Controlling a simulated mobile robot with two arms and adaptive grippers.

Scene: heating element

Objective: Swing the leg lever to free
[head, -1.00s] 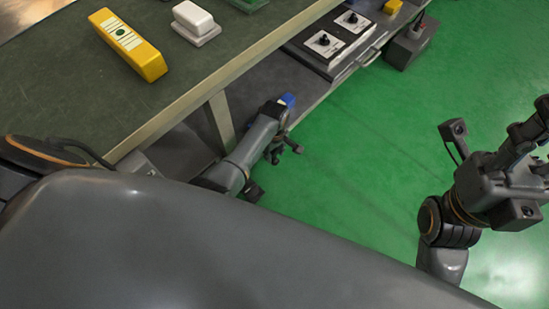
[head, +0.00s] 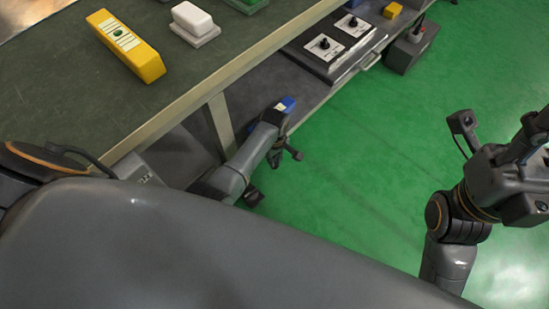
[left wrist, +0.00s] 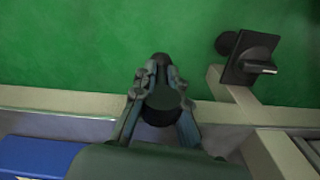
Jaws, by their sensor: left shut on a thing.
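My left gripper (head: 274,153) is low beside the workbench, over its green-floor side, and shows small and dark in the head view. In the left wrist view its two fingers (left wrist: 159,82) close around a dark lever with a round head (left wrist: 162,104). A second dark round end (left wrist: 161,59) shows just beyond the fingertips. How far the lever is swung cannot be told. A black plate with a pale-tipped handle (left wrist: 250,62) sits on a beige bar to the right, apart from the fingers. My right gripper (head: 537,128) is partly cut off at the right edge, its jaw state unclear.
The workbench (head: 60,60) carries a yellow block (head: 125,45) and a white block (head: 194,19). A grey control box (head: 408,47) stands beyond. The green floor is open.

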